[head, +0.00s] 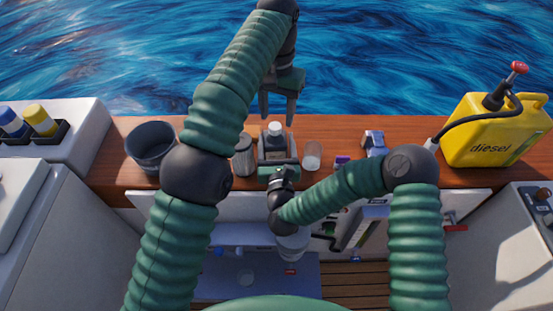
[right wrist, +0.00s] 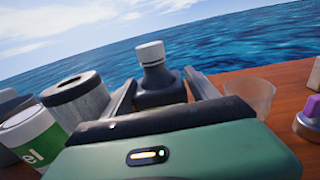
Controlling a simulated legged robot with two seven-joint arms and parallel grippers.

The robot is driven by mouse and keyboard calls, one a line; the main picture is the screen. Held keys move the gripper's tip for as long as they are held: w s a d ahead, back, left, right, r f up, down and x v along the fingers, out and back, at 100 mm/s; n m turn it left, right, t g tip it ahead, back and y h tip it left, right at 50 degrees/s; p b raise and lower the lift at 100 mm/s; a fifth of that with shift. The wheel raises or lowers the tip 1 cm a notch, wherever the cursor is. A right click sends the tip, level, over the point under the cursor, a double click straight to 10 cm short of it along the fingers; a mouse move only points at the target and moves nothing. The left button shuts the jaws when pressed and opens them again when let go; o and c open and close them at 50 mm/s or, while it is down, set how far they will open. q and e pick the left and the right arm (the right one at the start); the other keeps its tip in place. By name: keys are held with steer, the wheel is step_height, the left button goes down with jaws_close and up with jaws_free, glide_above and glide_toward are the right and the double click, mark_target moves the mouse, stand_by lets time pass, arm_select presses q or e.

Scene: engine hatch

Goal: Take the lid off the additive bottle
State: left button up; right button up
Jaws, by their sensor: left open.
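The additive bottle (head: 275,144) is dark, with a pale grey lid (head: 275,128) on it. It stands at the counter's middle, and the right wrist view shows the bottle (right wrist: 160,88) and its lid (right wrist: 151,53) close up. My right gripper (right wrist: 160,84) has one finger against each side of the bottle body, below the lid; in the head view this gripper (head: 278,155) reaches in from the front. My left gripper (head: 278,107) is open and empty, fingers pointing down, appearing just above the lid. The lid is clear of both grippers.
A grey can (head: 244,158) stands left of the bottle, a clear cup (head: 312,155) right. Further out are a black bucket (head: 150,147) and a yellow diesel canister (head: 494,130). A green-and-white container (right wrist: 35,135) shows in the wrist view. Water lies beyond the wooden counter (head: 112,170).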

steer(key=c, duration=0.5)
steer(key=shift+a, duration=0.35)
jaws_close()
steer(key=o, duration=0.6)
jaws_free()
steer(key=o, duration=0.5)
steer(key=shift+d, duration=0.25)
steer(key=shift+a, duration=0.15)
